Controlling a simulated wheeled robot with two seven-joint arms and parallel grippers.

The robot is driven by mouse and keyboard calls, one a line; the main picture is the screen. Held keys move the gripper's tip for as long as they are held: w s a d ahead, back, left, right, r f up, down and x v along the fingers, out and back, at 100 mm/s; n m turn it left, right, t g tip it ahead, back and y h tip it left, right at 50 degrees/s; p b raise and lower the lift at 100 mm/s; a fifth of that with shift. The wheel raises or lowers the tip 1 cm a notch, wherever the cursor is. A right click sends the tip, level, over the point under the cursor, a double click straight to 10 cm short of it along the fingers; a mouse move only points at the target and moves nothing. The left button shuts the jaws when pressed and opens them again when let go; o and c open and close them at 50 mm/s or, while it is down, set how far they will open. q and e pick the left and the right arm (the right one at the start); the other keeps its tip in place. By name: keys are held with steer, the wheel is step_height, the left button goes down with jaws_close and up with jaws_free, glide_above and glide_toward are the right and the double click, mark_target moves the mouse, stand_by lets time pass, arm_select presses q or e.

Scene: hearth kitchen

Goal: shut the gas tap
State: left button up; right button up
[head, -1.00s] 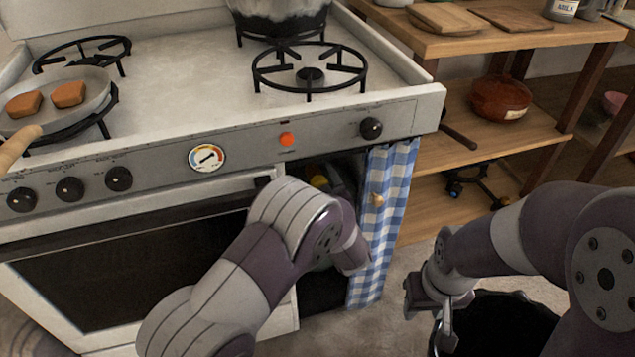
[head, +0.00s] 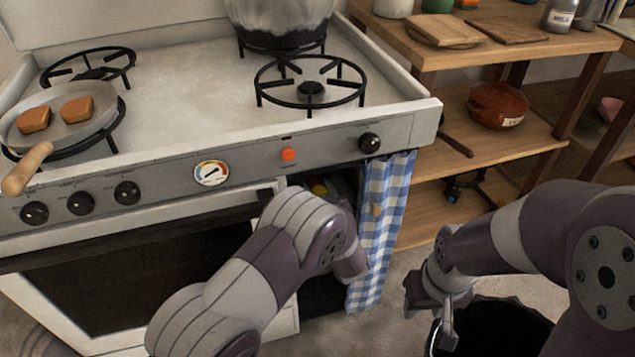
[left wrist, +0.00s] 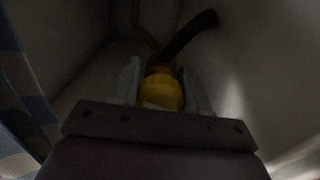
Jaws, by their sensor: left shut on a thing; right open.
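In the left wrist view a rounded yellow piece (left wrist: 162,92), seemingly the gas tap's handle, sits between the two fingers of my left gripper (left wrist: 163,82). The fingers are shut on it. A copper-coloured pipe (left wrist: 141,24) and a dark bar or hose (left wrist: 190,34) run behind it. In the head view my left arm reaches into the open compartment beside the oven, and its fingers are hidden. A bit of yellow (head: 320,188) shows inside there. My right gripper (head: 432,312) is open and empty, low at the right.
A blue checked curtain (head: 383,225) hangs at the compartment's right side, close to my left arm. The stove (head: 190,75) carries a pan (head: 98,130) with its handle over the front edge, and a large pot (head: 280,22). A black bin (head: 500,325) stands by my right gripper.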

arm_select(q)
steer(key=m+p, duration=0.3)
steer(key=shift+s+m, duration=0.1)
steer(key=shift+m, duration=0.3)
steer(key=m+p, duration=0.2)
steer(key=m, duration=0.1)
steer(key=shift+a+m+p, duration=0.15)
steer(key=shift+m+p, duration=0.15)
steer(key=m+p, duration=0.1)
steer(key=m, duration=0.2)
steer(key=shift+m+p, duration=0.3)
steer(key=shift+p, duration=0.1)
steer(key=shift+a+f+m+p, duration=0.15)
steer(key=shift+m+p, duration=0.5)
steer(key=shift+m, duration=1.35)
